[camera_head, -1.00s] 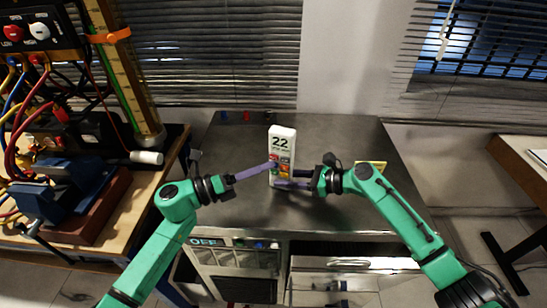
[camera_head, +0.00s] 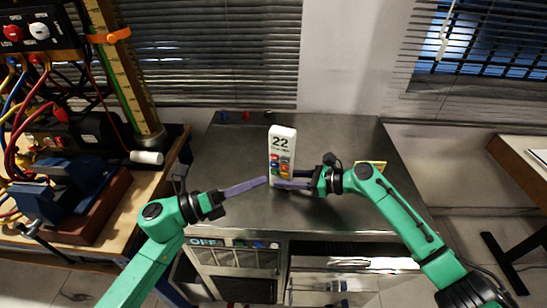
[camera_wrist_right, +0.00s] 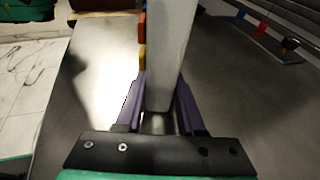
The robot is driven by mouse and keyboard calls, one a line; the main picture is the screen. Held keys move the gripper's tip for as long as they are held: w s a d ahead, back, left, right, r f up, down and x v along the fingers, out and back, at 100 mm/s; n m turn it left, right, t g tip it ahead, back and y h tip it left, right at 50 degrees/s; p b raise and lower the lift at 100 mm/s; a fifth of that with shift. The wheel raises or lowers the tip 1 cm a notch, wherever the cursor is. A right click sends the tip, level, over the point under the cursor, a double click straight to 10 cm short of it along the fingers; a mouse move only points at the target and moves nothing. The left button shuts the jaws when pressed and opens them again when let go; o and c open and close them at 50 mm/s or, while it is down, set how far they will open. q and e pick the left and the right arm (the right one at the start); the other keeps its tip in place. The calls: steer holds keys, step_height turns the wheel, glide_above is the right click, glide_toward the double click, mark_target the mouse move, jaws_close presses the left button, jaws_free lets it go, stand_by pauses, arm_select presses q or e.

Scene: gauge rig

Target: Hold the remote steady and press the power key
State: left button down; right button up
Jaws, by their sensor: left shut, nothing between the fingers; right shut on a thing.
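The white remote (camera_head: 283,142) stands upright on the dark metal table (camera_head: 235,211); its face shows "22" and several coloured keys. My right gripper (camera_head: 279,184) is shut on the lower part of the remote, coming from the right. In the right wrist view the remote (camera_wrist_right: 169,60) sits between the purple fingers of the right gripper (camera_wrist_right: 160,105), with red and yellow keys at its left edge. My left gripper (camera_head: 265,181) is shut and empty, its purple tip just left of and in front of the remote's lower part. Which key is the power key is too small to tell.
A rack of cables and a blue vise (camera_head: 50,205) stand on the wooden bench at the left. A yellow-edged item (camera_head: 373,166) lies behind my right arm. Small red and blue pieces (camera_head: 247,116) sit at the table's back. The table's back right is clear.

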steer(key=o, duration=1.1)
steer(key=shift+c, duration=0.2)
